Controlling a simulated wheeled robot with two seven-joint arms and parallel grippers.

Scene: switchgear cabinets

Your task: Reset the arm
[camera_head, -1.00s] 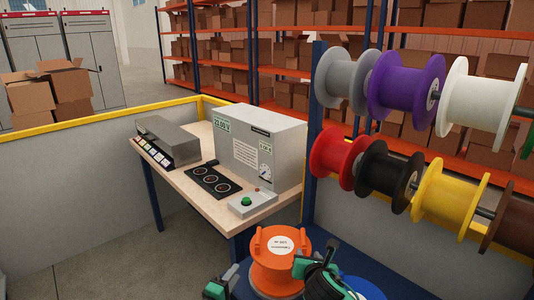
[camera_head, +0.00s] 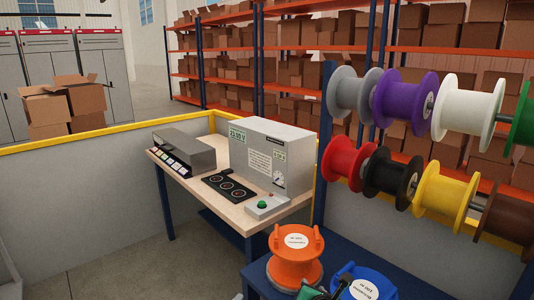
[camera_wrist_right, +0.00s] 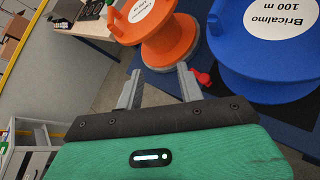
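My right gripper (camera_wrist_right: 158,84) shows in the right wrist view with its two grey fingers apart and nothing between them. An orange spool (camera_wrist_right: 165,42) stands just beyond the fingertips, and a blue spool (camera_wrist_right: 268,60) labelled "Bricalmo 100 m" is to its right. In the head view, only a small green and black part of my right gripper (camera_head: 313,294) shows at the bottom edge, in front of the orange spool (camera_head: 296,260) and beside the blue spool (camera_head: 362,284). My left gripper is not in view.
A wooden bench (camera_head: 215,205) holds a grey instrument box (camera_head: 271,155) and a green-button box (camera_head: 265,207). Coloured wire spools hang on a rack at the right, including a yellow one (camera_head: 445,195). A low grey wall (camera_head: 75,185) with a yellow rail stands at the left.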

